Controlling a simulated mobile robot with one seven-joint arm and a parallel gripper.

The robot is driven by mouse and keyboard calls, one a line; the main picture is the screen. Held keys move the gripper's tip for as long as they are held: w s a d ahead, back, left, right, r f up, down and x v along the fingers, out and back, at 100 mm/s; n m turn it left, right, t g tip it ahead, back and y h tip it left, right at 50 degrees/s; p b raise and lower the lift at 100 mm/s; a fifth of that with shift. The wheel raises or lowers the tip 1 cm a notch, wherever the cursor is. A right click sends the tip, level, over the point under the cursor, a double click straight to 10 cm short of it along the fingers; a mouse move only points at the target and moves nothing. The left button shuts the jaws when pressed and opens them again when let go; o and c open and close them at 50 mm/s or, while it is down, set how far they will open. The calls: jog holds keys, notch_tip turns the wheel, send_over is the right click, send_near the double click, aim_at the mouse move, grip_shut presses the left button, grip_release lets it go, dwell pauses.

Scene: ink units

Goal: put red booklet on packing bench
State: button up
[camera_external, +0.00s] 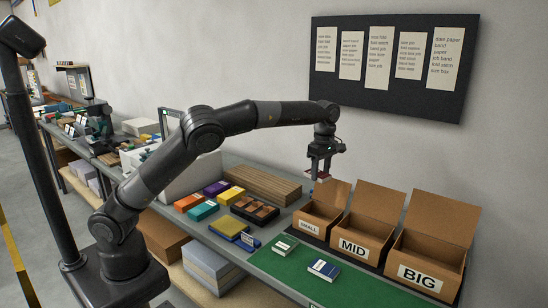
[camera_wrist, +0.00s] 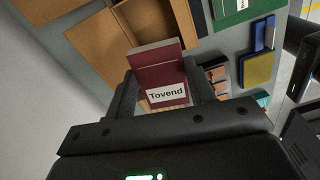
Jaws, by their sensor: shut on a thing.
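The red booklet (camera_wrist: 162,75), with a white label reading "Tovend", is between the fingers of my gripper (camera_wrist: 160,92) in the wrist view. My gripper (camera_external: 320,172) is shut on it and holds it in the air above and near the SMALL box. In the external view only a small red and white bit of the booklet (camera_external: 323,179) shows below the fingers. The bench (camera_external: 275,228) runs along the wall, with a green mat (camera_external: 275,264) at its front. No label marks it as the packing bench.
Open cardboard boxes labelled SMALL (camera_external: 310,229), MID (camera_external: 355,248) and BIG (camera_external: 420,277) stand along the wall. Two booklets, green-and-white (camera_external: 284,244) and blue (camera_external: 323,268), lie on the mat. Coloured boxes (camera_external: 203,210) and a tray (camera_external: 255,211) stand left. Mat space is free.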

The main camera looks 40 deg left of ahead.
jog(key=s+d+r+m, duration=0.1)
jog(key=s+d+m, duration=0.7)
jog(key=s+d, duration=0.7)
jog(key=s+d+m, duration=0.8)
jog(key=s+d, duration=0.4)
jog(key=s, duration=0.5)
send_over(361, 294)
notch_tip(361, 294, down, 17)
jog(key=shift+s+r, duration=0.1)
jog(key=shift+r, duration=0.1)
jog(key=shift+f, duration=2.05)
jog(key=shift+f, duration=0.15)
jog(key=o, duration=1)
